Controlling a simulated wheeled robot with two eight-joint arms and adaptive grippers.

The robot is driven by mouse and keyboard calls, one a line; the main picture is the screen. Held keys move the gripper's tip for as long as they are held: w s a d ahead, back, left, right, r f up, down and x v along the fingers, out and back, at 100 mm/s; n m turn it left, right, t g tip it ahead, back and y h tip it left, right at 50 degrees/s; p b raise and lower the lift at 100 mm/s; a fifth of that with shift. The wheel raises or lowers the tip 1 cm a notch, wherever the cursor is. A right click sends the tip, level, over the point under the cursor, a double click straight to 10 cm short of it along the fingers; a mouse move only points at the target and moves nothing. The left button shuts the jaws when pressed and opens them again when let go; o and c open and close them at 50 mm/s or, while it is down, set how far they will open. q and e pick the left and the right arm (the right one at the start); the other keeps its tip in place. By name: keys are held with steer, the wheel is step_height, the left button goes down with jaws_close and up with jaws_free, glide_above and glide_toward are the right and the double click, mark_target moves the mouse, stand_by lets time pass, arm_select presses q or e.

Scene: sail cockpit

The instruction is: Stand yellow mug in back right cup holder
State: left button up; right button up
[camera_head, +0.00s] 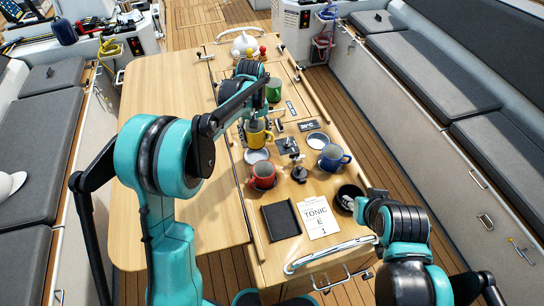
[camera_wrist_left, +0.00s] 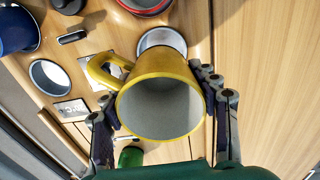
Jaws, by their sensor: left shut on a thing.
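The yellow mug (camera_head: 257,136) is upright in the head view, above the table's right part, behind the left ring-shaped holder (camera_head: 257,156). My left gripper (camera_head: 258,123) is shut on it. In the left wrist view the fingers (camera_wrist_left: 158,90) press on opposite sides of the mug (camera_wrist_left: 150,75), with its handle at upper left and its inside empty. The back right cup holder (camera_head: 318,140) is a pale, empty ring, right of the mug and behind the blue mug; it also shows in the left wrist view (camera_wrist_left: 50,77).
A red mug (camera_head: 263,176) stands in front of the left ring, a blue mug (camera_head: 333,158) in front of the right ring. A green mug (camera_head: 273,90) stands farther back. Small black fittings (camera_head: 287,146) lie between the rings. The left table leaf (camera_head: 185,90) is bare.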

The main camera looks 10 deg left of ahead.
mark_target(255, 143)
arm_select(q)
step_height(255, 143, down, 5)
steer(key=shift+a+r+b, duration=0.1)
steer(key=shift+a+b, duration=0.05)
steer(key=shift+b, duration=0.2)
step_height(255, 143, down, 4)
steer(key=shift+r+b, duration=0.15)
steer(key=shift+b, duration=0.15)
steer(key=shift+w+f, duration=0.1)
steer(key=shift+f, duration=0.15)
